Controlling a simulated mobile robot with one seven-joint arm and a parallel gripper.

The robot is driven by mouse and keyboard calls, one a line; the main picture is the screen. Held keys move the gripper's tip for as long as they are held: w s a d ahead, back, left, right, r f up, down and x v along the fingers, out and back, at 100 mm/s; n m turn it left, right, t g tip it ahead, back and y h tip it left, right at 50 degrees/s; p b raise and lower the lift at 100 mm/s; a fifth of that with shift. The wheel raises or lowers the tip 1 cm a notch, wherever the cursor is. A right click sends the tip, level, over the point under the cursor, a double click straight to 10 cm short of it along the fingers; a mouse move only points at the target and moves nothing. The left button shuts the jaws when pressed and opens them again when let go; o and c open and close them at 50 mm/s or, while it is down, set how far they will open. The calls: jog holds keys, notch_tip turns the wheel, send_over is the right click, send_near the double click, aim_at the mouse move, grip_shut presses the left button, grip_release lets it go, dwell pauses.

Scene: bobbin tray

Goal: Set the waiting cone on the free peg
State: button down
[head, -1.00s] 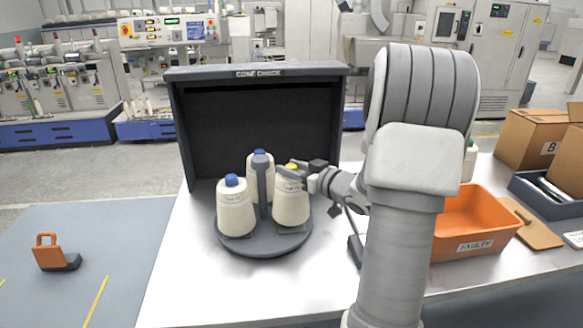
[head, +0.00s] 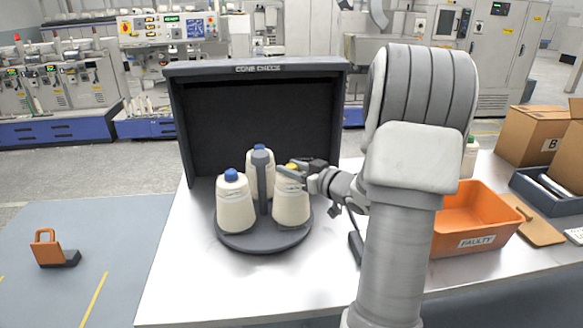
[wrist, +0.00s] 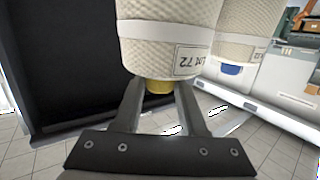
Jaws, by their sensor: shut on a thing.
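My gripper (head: 288,172) reaches in from the right and is shut on the yellow tip (wrist: 159,87) of a cream cone (head: 291,203). In the wrist view this cone (wrist: 165,35) carries a "LOT 72" label, and both fingers lie along its tip. The cone is upright over the right side of the round dark tray (head: 250,243). Its base looks at or very near the tray; the peg under it is hidden. Two blue-tipped cones stand on the tray, one at front left (head: 235,205) and one at the back (head: 260,170). A grey post (head: 262,185) rises between the cones.
An orange "FAULTY" bin (head: 475,242), a clipboard (head: 535,225) and cardboard boxes (head: 530,140) are to the right. The white table front (head: 210,295) is clear.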

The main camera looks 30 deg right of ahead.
jog(key=shift+f, duration=0.2)
jog(key=shift+c, duration=1.9)
grip_release()
jog(key=shift+f, duration=0.1)
jog(key=shift+s, duration=0.1)
jog(key=p+v, duration=0.1)
jog(key=v, duration=1.6)
